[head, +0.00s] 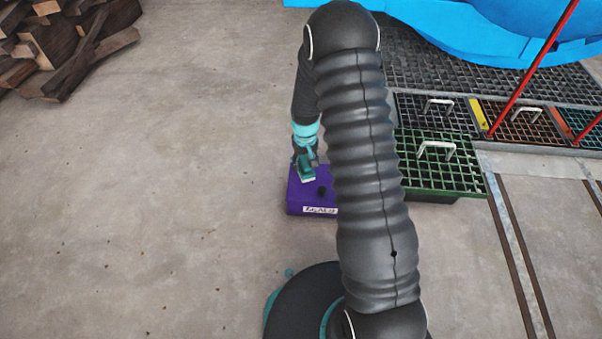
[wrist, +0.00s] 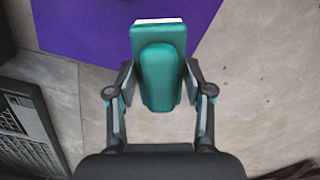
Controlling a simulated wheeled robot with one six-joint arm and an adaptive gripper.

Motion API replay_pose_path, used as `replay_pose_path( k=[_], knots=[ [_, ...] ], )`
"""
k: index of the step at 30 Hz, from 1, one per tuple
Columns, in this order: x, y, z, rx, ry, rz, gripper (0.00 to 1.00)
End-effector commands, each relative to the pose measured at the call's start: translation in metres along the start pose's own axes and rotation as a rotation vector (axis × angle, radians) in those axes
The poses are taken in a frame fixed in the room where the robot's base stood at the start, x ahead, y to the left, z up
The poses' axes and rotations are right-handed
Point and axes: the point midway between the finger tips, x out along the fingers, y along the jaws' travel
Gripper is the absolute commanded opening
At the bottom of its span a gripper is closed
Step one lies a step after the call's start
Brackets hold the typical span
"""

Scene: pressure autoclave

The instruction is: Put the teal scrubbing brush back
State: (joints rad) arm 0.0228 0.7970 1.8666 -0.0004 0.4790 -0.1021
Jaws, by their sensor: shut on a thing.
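The teal scrubbing brush (wrist: 160,78) is between the fingers of my gripper (wrist: 160,90) in the wrist view, with its rounded teal handle facing the camera. A pale strip shows at its far end. My gripper is shut on it. In the head view the brush (head: 306,173) shows at the left end of a purple box (head: 297,198), over or against its top; I cannot tell whether it touches. The purple box has a white label with dark lettering and a dark knob on top. My arm hides the box's right side.
A green grated bin (head: 470,180) with a white handle stands right of the box. Black, orange and other grated bins (head: 520,122) lie behind it, with red poles. A wood pile (head: 60,45) is at the far left. The concrete floor at left is clear.

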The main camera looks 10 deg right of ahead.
Motion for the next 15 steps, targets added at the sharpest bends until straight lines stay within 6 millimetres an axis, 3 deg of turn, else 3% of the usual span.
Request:
replay_pose_path(
  k=[8,15],
  knots=[
    [0.014,-0.013,-0.001,0.001,0.0,0.0,0.19],
    [0.045,-0.012,-0.001,0.001,0.0,0.0,0.19]
  ],
)
